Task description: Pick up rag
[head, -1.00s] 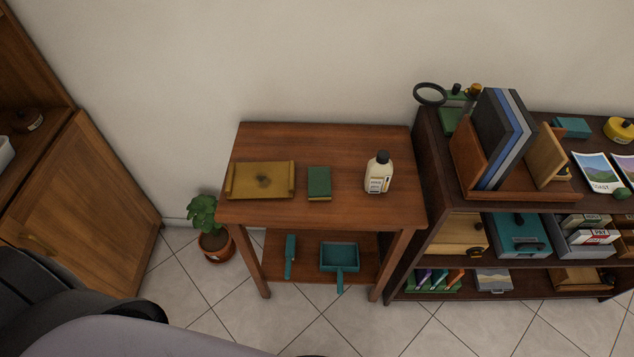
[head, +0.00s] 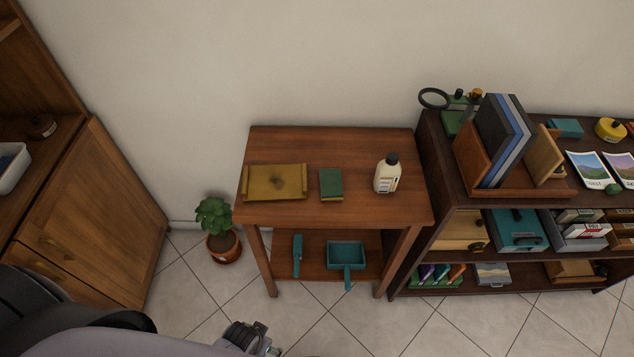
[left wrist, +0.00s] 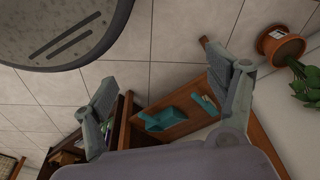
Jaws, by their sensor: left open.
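A mustard-yellow cloth that looks like the rag (head: 258,190) lies on the left part of the small wooden table's top (head: 335,150). Its left and right edges are raised, and a dark stain marks its middle. My left gripper shows only partly at the bottom edge of the head view (head: 250,338), low and in front of the table, well apart from the rag. In the left wrist view my left gripper (left wrist: 167,72) has its two fingers spread with nothing between them. The rag cannot be made out in that view. My right gripper is not in view.
A green sponge (head: 331,183) lies right of the rag, and a cream bottle (head: 386,176) stands farther right. A teal dustpan (head: 346,256) and brush (head: 297,255) are on the lower shelf. A potted plant (head: 214,215) stands left; a full bookcase (head: 436,165) adjoins right.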

